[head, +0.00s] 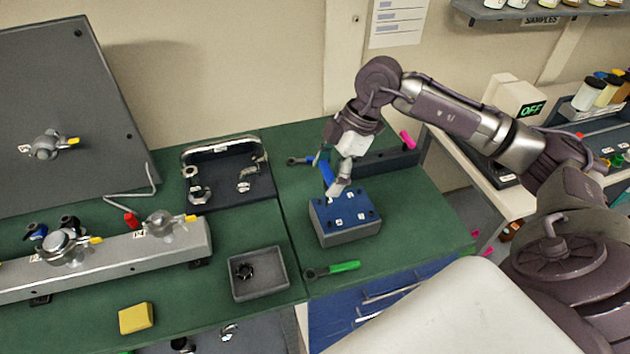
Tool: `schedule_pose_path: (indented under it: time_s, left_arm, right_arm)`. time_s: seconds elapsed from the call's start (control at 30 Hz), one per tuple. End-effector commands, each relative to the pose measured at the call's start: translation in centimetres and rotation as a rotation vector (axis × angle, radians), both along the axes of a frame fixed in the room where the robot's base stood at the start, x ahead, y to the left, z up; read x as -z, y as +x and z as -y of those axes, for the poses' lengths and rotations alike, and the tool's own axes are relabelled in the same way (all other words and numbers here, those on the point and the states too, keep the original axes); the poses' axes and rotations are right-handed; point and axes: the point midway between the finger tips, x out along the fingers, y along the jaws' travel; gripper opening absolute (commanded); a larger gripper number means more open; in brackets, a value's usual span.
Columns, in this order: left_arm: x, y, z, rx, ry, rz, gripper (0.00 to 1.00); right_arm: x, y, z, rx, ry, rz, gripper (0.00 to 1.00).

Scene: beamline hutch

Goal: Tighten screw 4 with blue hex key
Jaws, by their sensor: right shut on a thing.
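The block (346,236) with a blue top sits on the green bench, with small white labels and dark screw holes on its top. The label numbers are too small to read, so I cannot tell which screw is number 4. My right gripper (338,186) is just above the block's rear edge, pointing down. It is shut on the blue hex key (326,173), whose blue handle shows on the gripper's left side. The key's tip is hidden or too small to tell whether it sits in a screw. My left gripper is not in view.
A green-handled tool (344,267) lies in front of the block. A pink-handled tool (407,140) stands at the dark rack (385,160) behind. A grey tray (259,290), an open case (232,196) and a yellow sponge (136,318) lie left. The bench right of the block is clear.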

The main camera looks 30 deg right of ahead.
Motion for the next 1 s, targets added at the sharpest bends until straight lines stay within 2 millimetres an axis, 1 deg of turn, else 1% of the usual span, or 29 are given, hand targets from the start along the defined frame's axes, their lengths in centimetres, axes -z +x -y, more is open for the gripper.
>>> schedule_pose_path:
  time_s: [0.07,0.17,0.3,0.4,0.5,0.7,0.77,0.9,1.0]
  left_arm:
    - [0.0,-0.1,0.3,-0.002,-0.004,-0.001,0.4]
    - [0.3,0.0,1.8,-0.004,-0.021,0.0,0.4]
    - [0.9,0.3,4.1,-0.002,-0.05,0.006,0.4]
    - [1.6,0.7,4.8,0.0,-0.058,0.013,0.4]
    - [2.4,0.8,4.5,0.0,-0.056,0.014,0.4]
    - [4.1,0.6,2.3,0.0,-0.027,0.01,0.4]
    - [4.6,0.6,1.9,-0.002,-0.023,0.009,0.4]
    - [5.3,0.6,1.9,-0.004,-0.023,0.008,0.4]
    - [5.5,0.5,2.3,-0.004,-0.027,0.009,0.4]
  right_arm:
    - [0.0,0.1,0.4,0.004,0.001,0.001,0.36]
    - [0.3,0.1,0.4,0.003,0.003,0.0,0.36]
    - [1.1,0.1,0.4,0.002,0.003,0.001,0.36]
    - [2.0,0.1,0.4,0.002,0.003,0.0,0.36]
    - [3.0,0.1,0.4,0.002,0.002,0.0,0.36]
    - [5.0,0.1,0.4,0.002,0.002,0.0,0.36]
    - [5.6,0.1,0.4,0.002,0.002,0.0,0.36]
    - [6.5,0.1,0.4,0.002,0.002,0.001,0.36]
    - [6.7,0.1,0.4,-0.015,0.002,0.0,0.36]
